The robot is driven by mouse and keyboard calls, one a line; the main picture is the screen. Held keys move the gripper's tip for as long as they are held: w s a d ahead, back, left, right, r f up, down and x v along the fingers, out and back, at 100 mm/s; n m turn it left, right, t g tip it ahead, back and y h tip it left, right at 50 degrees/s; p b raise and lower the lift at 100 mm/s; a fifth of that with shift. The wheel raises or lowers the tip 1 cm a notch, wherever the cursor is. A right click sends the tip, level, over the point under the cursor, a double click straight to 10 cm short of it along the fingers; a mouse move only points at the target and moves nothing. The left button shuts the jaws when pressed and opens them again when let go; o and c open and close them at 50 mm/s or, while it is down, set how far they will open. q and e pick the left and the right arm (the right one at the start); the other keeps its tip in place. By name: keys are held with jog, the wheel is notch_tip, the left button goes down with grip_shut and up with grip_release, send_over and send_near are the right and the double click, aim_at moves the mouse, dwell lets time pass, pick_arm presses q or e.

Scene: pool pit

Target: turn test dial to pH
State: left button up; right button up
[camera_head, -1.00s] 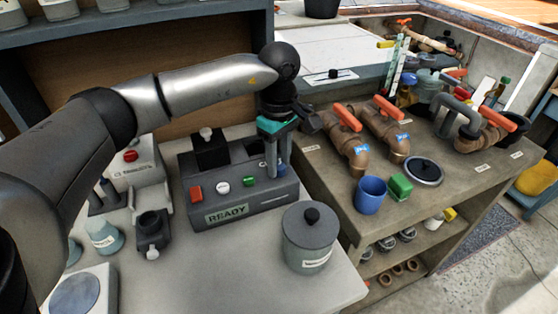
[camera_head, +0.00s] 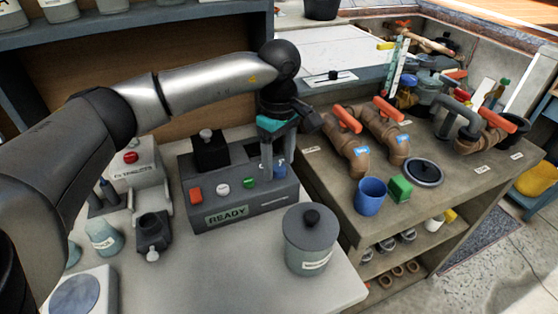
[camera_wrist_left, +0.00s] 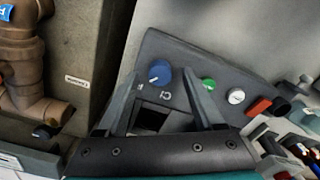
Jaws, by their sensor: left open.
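The test unit (camera_head: 240,200) is a dark grey box with a READY display on the bench. Its dial is a blue round knob (camera_wrist_left: 160,72) on the sloped panel, beside two small white symbols that I cannot read surely. The dial (camera_head: 280,169) is partly covered by my fingers in the head view. My left gripper (camera_head: 275,160) points down over the right end of the unit. In the wrist view the open left gripper (camera_wrist_left: 162,80) has a finger on each side of the dial, apart from it as far as I can tell. My right gripper is not visible.
The panel also has a green button (camera_head: 249,183), a white button (camera_head: 223,189) and a red switch (camera_head: 196,195). A lidded grey canister (camera_head: 311,240) stands in front. Brown pipes with orange handles (camera_head: 347,119) are to the right. A blue cup (camera_head: 370,194) stands nearby.

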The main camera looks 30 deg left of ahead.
aim_at(279, 167)
pick_arm(q)
notch_tip(279, 167, up, 15)
jog(key=p, duration=0.1)
jog(key=shift+f, duration=0.15)
dwell(0.4)
